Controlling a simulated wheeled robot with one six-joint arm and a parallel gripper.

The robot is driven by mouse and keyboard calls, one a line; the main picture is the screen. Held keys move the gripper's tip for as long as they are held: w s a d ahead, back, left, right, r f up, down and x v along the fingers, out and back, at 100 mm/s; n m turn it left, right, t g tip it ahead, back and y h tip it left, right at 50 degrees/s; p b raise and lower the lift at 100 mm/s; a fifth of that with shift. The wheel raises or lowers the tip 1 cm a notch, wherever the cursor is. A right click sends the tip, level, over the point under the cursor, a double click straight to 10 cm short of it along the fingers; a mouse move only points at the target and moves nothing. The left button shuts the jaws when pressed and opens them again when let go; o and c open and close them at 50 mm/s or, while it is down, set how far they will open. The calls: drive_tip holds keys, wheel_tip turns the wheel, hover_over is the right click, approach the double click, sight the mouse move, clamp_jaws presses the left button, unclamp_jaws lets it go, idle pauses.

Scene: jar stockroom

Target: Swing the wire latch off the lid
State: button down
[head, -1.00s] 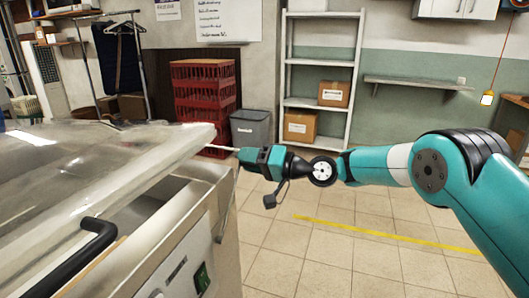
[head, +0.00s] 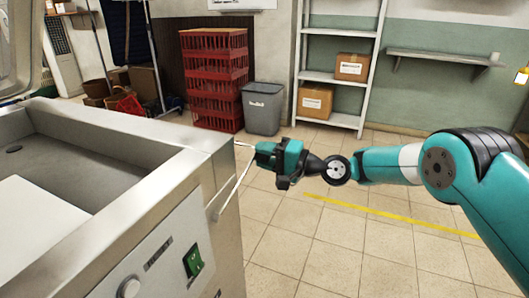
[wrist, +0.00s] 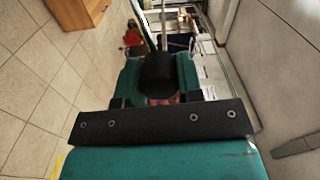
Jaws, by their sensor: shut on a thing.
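The wire latch (head: 237,176) shows as a thin pale rod at the near right corner of a steel machine (head: 165,150). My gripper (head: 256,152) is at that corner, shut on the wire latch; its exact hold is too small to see. In the wrist view my gripper (wrist: 160,70) shows a dark block between teal sides, and a thin pale rod runs away at the top. The lid no longer covers the open steel chamber. A grey-framed panel (head: 22,75) stands up at the far left edge, probably the lid, mostly out of frame.
A white panel (head: 45,240) lies in the chamber. A green switch (head: 193,259) is on the machine's front. Red crates (head: 213,80), a grey bin (head: 262,108) and a shelf with boxes (head: 315,101) stand behind.

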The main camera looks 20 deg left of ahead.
drive_tip(key=shift+f, duration=0.35)
drive_tip(key=c, duration=0.8)
unclamp_jaws()
drive_tip(key=shift+r, duration=0.1)
drive_tip(key=d+b, duration=0.1)
drive_tip(key=d, duration=0.4)
drive_tip(key=s+d+b, duration=0.1)
drive_tip(key=d+b, duration=0.1)
drive_tip(key=d, duration=0.4)
drive_tip(key=s+d+b, duration=0.1)
drive_tip(key=d+b, duration=0.1)
drive_tip(key=d, duration=0.4)
drive_tip(key=shift+d, duration=0.2)
drive_tip(key=shift+r, duration=0.1)
